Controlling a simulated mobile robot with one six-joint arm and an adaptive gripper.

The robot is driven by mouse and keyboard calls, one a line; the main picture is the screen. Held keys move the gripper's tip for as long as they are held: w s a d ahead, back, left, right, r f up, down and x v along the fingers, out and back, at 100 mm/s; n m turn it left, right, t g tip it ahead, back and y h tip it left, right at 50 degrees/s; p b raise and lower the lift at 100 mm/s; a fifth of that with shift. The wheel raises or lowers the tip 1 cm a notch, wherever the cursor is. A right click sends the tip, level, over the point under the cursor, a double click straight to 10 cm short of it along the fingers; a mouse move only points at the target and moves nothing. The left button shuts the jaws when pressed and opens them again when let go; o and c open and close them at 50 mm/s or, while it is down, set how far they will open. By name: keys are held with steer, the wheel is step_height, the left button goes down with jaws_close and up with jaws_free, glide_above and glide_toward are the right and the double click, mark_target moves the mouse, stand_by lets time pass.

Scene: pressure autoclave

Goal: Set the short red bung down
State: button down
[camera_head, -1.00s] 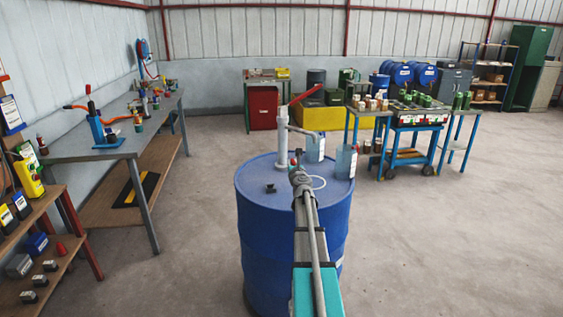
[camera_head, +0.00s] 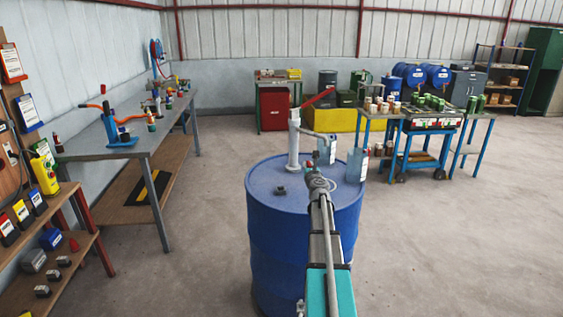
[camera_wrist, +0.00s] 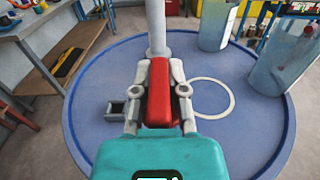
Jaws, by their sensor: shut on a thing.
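My gripper (camera_wrist: 158,90) is shut on the short red bung (camera_wrist: 159,80), which shows between its two fingers in the wrist view. The bung is above the lid of the blue drum (camera_wrist: 95,75); whether it touches the lid cannot be told. A thin white ring (camera_wrist: 231,101) lies on the lid to the right of the bung. In the head view my gripper (camera_head: 317,180) is over the drum (camera_head: 270,220), and my arm hides most of the bung.
A grey pump pipe (camera_head: 293,145) stands on the lid behind my gripper. Two translucent blue-grey containers (camera_head: 357,165) (camera_head: 327,150) stand at the lid's back right. A small dark square fitting (camera_wrist: 116,110) is on the lid's left. The front-left lid is clear.

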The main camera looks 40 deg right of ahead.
mark_target(308, 161)
steer(key=shift+s+r+p, duration=0.1)
steer(key=shift+r+p, duration=2.7)
steer(key=shift+r, duration=0.05)
steer(key=shift+a, duration=0.1)
